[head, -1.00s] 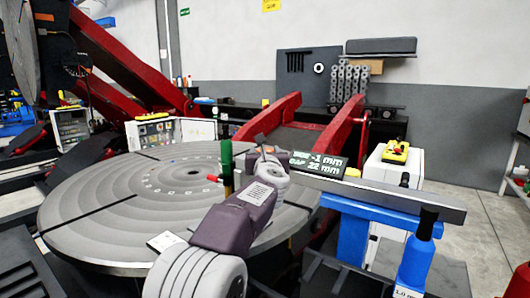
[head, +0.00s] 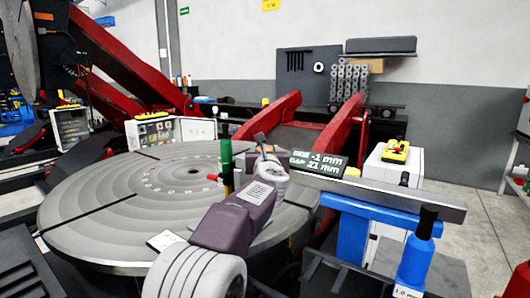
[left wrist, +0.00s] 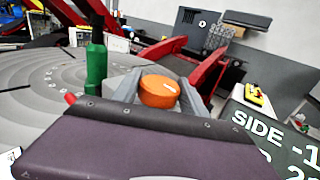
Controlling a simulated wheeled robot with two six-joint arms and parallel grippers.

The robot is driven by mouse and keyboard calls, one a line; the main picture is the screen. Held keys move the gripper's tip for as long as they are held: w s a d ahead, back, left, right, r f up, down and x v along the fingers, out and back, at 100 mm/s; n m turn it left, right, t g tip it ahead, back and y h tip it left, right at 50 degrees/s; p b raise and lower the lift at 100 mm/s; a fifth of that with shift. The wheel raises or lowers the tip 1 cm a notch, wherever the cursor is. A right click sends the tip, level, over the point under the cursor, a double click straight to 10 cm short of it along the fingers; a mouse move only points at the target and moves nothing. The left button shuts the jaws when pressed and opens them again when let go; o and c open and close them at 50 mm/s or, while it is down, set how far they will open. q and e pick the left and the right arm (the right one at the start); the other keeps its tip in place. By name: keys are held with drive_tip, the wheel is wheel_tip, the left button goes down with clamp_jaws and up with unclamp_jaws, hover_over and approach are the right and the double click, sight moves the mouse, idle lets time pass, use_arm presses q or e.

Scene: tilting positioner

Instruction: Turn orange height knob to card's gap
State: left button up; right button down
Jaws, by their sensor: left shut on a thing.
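The orange height knob (left wrist: 158,91) sits between the two grey fingers of my left gripper (left wrist: 160,88) in the left wrist view, and the fingers are closed on its sides. In the head view my left gripper (head: 262,145) reaches up from the bottom middle, and the knob is hidden there. A dark display (head: 318,163) beside the gripper reads side -1 mm and gap 21 mm; in the left wrist view it is cut off at the right edge. A white card (head: 165,241) lies at the turntable's front edge, its writing too small to read. My right gripper is out of view.
The wide grey turntable (head: 100,215) fills the left. A grey beam (head: 410,200) on a blue support runs right, with a blue bottle (head: 416,255) in front of it.

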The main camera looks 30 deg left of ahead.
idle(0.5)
use_arm(q)
drive_tip(key=o, duration=1.1)
drive_tip(key=shift+s+r, duration=0.1)
